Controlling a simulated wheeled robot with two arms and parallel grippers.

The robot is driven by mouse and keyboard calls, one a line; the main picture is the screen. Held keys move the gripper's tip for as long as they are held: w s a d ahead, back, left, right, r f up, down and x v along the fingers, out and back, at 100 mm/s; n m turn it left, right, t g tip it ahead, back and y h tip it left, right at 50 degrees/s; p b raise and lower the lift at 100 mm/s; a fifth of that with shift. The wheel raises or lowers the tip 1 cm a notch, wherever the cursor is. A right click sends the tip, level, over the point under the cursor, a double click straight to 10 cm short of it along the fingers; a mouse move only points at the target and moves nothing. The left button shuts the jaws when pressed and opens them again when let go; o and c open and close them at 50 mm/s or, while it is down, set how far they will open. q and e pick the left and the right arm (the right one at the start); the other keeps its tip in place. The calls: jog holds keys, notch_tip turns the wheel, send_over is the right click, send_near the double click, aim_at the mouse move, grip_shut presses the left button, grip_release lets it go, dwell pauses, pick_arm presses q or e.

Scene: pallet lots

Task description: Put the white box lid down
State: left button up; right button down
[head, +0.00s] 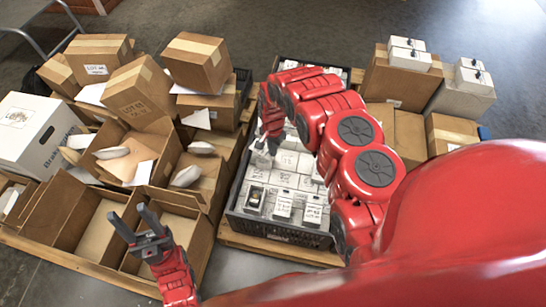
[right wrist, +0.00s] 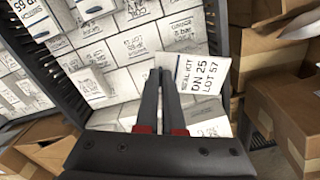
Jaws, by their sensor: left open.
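A white lid printed "SEAL KIT DN 25 LOT 57" (right wrist: 205,74) stands tilted at the fingertips of my right gripper (right wrist: 166,72). The two fingers are close together and the lid's left edge meets them; their exact grip on it is partly hidden. In the head view my right gripper (head: 270,140) points down over the dark crate (head: 236,212) of white boxes. One white box (head: 254,198) at the crate's near left is open with dark contents showing. My left gripper (head: 128,212) is open and empty above the open cardboard cartons at left.
Open cartons (head: 170,235) and closed brown boxes (head: 198,62) crowd the left pallet. A white carton (head: 35,133) stands at far left. Brown boxes with small white boxes (head: 410,55) on top stand at right. Grey floor is free at the back.

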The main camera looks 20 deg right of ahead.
jog(key=shift+w+d, duration=0.3)
jog(key=shift+w, duration=0.4)
notch_tip(320, 180, down, 3)
jog(key=shift+s+r+b, duration=0.1)
jog(key=shift+r+b, duration=0.1)
jog(key=shift+b, duration=0.3)
jog(key=shift+f, duration=0.45)
jog(key=c, duration=1.5)
grip_release()
jog(key=shift+f, duration=0.1)
jog(key=o, duration=0.5)
jog(key=shift+c, duration=0.2)
